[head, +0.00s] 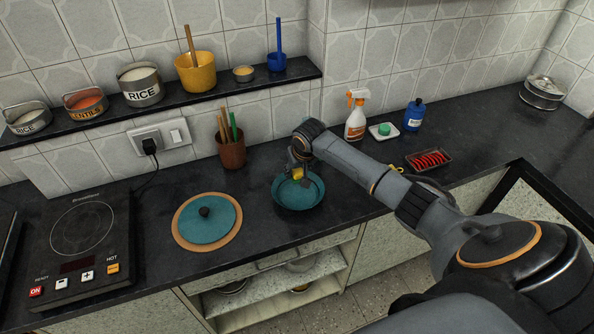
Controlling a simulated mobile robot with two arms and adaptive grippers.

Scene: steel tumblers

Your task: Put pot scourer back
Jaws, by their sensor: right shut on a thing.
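My right gripper (298,168) reaches in from the right and points down over the teal pot (297,206). It is shut on a small yellow thing (298,174), which looks like the pot scourer, at or just above the pot's opening. A small greyish patch shows beside it inside the pot; I cannot tell whether it is part of the same thing. The fingertips are small and partly hidden by the wrist. A white dish (376,132) with a green round thing (384,129) on it stands at the back. My left gripper is not in view.
A teal lid (207,224) lies on a round wooden board left of the pot. A utensil cup (231,153), spray bottle (356,118), blue bottle (414,116) and tray of red items (429,159) stand around. A hob (82,246) is at left. The shelf (200,95) overhangs the back.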

